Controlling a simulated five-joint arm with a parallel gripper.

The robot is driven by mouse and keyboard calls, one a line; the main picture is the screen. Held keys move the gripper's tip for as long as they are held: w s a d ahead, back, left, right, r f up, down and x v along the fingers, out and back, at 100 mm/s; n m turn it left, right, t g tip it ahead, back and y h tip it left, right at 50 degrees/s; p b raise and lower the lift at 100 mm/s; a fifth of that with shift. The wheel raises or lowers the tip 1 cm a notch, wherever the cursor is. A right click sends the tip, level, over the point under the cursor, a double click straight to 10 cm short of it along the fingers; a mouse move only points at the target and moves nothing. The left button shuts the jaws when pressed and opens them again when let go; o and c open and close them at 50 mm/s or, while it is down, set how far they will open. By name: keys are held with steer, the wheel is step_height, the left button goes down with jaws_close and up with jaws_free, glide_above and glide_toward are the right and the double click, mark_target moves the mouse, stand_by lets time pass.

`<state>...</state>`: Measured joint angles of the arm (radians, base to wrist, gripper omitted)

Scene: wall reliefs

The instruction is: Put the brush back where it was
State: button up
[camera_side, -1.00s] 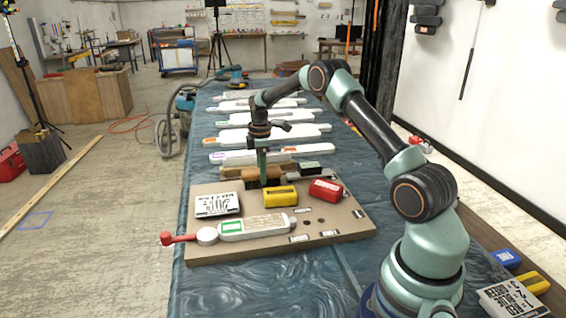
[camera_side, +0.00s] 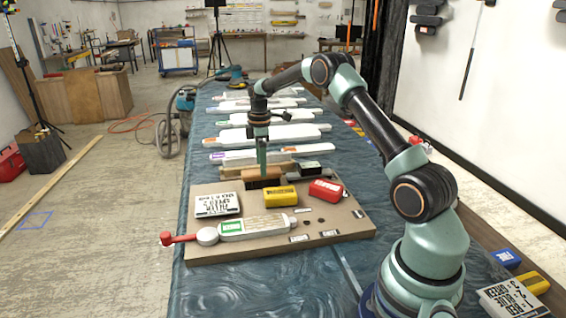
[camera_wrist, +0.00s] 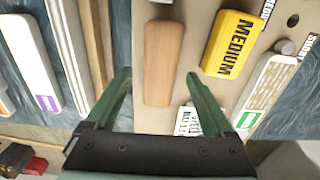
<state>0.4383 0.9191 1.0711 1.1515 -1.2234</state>
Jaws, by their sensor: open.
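The brush (camera_side: 263,181), a wooden block with dark bristles below, stands upright toward the back of the tan board (camera_side: 230,250). In the wrist view its plain wooden back (camera_wrist: 163,62) lies between the two green fingers. My gripper (camera_side: 262,172) is open, with its fingers pointing down at the brush.
On the board are a yellow MEDIUM block (camera_side: 282,197), a red block (camera_side: 327,190), a white printed card (camera_side: 217,204), a white tool with a red knob (camera_side: 240,228) and labelled holes. Long white panels (camera_side: 275,134) lie behind on the blue cloth. The board's front right is mostly clear.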

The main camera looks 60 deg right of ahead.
steer(key=s+a+r+m+t, duration=0.1)
steer(key=a+r, duration=0.2)
steer(key=r, duration=0.5)
steer(key=s+a+r+m, duration=0.1)
steer(key=a+r, duration=0.3)
steer(key=r, duration=0.4)
steer(key=s+a+r+m+t, duration=0.3)
steer(key=s+a+r+m, duration=0.1)
steer(key=s+a, duration=0.7)
steer(key=s+a+f+m+t, duration=0.1)
steer(key=s+a+f+m, duration=0.2)
steer(key=s+a, duration=0.2)
steer(key=s, duration=0.3)
steer(key=shift+f+t, duration=0.3)
steer(key=shift+f, duration=0.05)
